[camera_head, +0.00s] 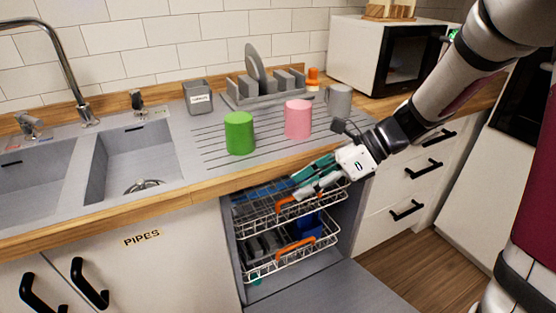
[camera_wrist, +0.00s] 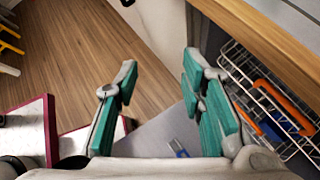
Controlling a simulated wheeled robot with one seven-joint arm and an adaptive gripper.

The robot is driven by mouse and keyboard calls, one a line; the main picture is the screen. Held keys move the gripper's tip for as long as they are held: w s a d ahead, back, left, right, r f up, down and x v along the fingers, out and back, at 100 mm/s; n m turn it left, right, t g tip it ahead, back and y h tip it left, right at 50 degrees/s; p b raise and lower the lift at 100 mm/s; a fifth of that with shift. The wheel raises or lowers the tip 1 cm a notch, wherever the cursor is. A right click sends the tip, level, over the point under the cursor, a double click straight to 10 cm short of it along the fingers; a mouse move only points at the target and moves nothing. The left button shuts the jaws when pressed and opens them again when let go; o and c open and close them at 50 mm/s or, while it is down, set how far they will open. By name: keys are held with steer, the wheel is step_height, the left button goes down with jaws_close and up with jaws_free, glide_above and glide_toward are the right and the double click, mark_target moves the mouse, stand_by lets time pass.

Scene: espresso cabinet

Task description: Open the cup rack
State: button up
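The dishwasher stands open under the counter, with an upper wire rack (camera_head: 252,221) and a lower wire rack (camera_head: 262,271). I take the upper one to be the cup rack, but nothing labels it. An orange handle (camera_head: 285,204) is on the upper rack's front. My gripper (camera_head: 303,184) is in front of and just above the upper rack, near the counter edge, and covers part of it. In the wrist view my gripper (camera_wrist: 160,75) has its green-padded fingers apart, with nothing between them. An orange handle (camera_wrist: 283,105) and wire rack show to the right of the fingers there, apart from them.
The dishwasher door (camera_head: 335,291) is lowered in front. The wooden counter edge (camera_head: 190,196) runs close above the racks. A green cup (camera_head: 239,133), a pink cup (camera_head: 298,119) and a grey mug (camera_head: 339,100) stand on the counter. Drawers (camera_head: 399,207) are to the right.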

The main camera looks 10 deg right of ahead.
steer(key=w+d+f+m+t+b, duration=0.3)
steer(key=w+d+f+m, duration=0.25)
steer(key=f+m, duration=0.3)
steer(key=w+d+f+m+t+b, duration=0.2)
steer(key=w+d+f+m+t, duration=0.2)
steer(key=w+f+m, duration=0.45)
steer(key=w+d+f+m+t+b, duration=0.4)
steer(key=f+m, duration=0.3)
steer(key=f, duration=0.4)
steer(key=shift+g, duration=0.3)
steer(key=b+x, duration=0.1)
steer(key=x, duration=1.1)
steer(key=shift+w+a, duration=0.1)
steer(key=shift+w, duration=0.2)
jaws_close()
